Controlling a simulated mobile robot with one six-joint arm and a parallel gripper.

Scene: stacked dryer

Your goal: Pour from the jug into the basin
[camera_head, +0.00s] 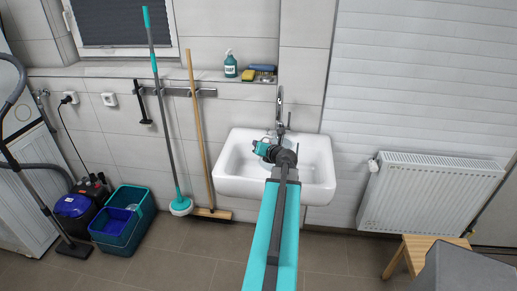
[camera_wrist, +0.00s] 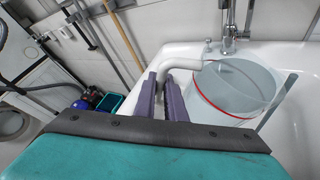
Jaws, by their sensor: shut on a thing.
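The basin (camera_head: 225,165) is a white wall sink below a tap (camera_head: 281,112). Its white rim and bowl also fill the right of the wrist view (camera_wrist: 297,118). The jug (camera_wrist: 236,88) is a clear, bluish vessel with a red line around it and a pale curved handle (camera_wrist: 188,60). It is over the basin area; its exact tilt and any liquid in it are hard to tell. My gripper (camera_wrist: 166,90) is shut on the jug's handle.
A green bottle (camera_head: 230,64) and sponges (camera_head: 256,74) are on the ledge behind. A mop (camera_head: 169,120) and broom (camera_head: 199,130) lean left of the basin. A teal crate (camera_head: 124,222) is at left. A radiator (camera_head: 415,195) and wooden stool (camera_head: 424,252) are at right.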

